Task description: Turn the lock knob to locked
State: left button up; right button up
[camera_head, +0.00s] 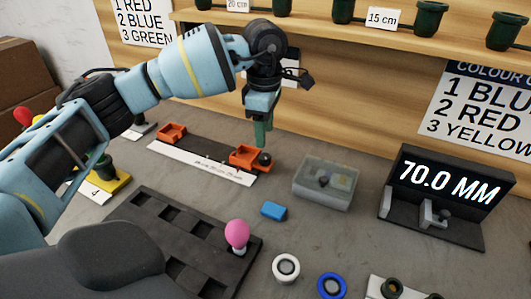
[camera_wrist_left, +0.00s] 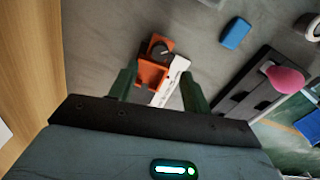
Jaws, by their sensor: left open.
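A dark round knob (camera_head: 265,158) sits on the right-hand orange block (camera_head: 243,155) of a dark rail with a white printed strip (camera_head: 205,165). In the left wrist view the knob (camera_wrist_left: 161,48) has a pale line on its face, beside the open orange holder (camera_wrist_left: 152,74). I cannot tell from the line whether it is locked. My left gripper (camera_head: 262,133) points down just above the orange block. In the wrist view its two green fingers (camera_wrist_left: 160,88) are apart, with the holder and knob seen between and beyond them. It holds nothing. My right gripper is not in view.
A second orange block (camera_head: 172,132) stands at the rail's left end. A clear box (camera_head: 325,184) and a blue block (camera_head: 274,211) lie to the right. A black tray (camera_head: 150,235) with a pink bulb (camera_head: 237,235) is in front. A 70.0 MM display (camera_head: 445,185) stands far right.

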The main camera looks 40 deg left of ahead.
aim_at(265, 156)
pick_arm(q)
notch_tip(265, 156, down, 7)
jog(key=shift+f+b, duration=0.15)
jog(key=shift+b, duration=0.2)
jog(key=c, duration=1)
jog(key=m+p, duration=0.1)
jog(key=m, duration=0.1)
jog(key=shift+d+m, duration=0.1)
jog(key=shift+m, duration=0.3)
jog(key=m+p, duration=0.1)
jog(key=m, duration=0.1)
jog(key=shift+m, duration=0.4)
jog(key=shift+m+p, duration=0.3)
jog(key=shift+m, duration=0.6)
